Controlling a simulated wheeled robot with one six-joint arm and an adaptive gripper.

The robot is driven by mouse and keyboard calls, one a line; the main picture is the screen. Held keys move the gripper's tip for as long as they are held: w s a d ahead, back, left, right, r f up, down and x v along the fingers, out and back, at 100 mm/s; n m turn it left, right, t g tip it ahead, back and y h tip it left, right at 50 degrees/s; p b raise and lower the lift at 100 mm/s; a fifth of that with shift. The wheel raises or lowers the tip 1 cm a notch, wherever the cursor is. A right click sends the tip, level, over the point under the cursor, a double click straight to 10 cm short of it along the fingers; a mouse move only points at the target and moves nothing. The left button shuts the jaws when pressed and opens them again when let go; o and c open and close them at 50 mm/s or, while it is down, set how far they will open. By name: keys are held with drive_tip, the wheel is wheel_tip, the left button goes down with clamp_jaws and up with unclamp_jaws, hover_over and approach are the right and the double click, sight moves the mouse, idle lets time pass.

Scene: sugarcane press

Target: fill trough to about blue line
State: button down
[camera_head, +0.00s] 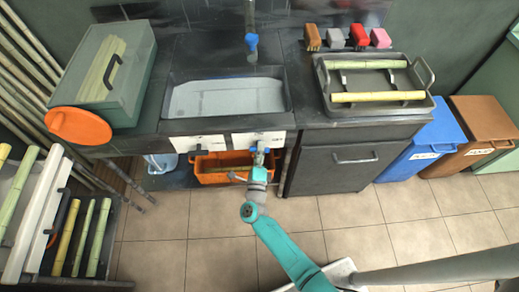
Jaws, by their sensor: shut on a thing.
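The trough (225,75) is a dark rectangular basin set in the counter, with a pale grey surface inside. I cannot tell whether that surface is water or the bare bottom, and I make out no blue line. A tap with a blue end (251,42) stands behind it. Two white labels are on the trough's front, a left one (197,143) and a right one (258,136). My gripper (260,153) is at the right label, shut on a small handle that it mostly hides.
An orange crate (215,178) sits under the trough. A rack tray (325,106) with cane pieces stands on the right, and a green box (135,85) with an orange disc (78,126) on the left. A blue bin (437,135) and brown bin (480,115) stand right. The tiled floor in front is mostly clear.

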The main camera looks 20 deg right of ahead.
drive_tip(key=shift+n, duration=0.6)
drive_tip(key=c, duration=1)
unclamp_jaws()
drive_tip(key=v, duration=1.2)
drive_tip(key=shift+d+f, duration=0.15)
drive_tip(key=shift+c, duration=0.2)
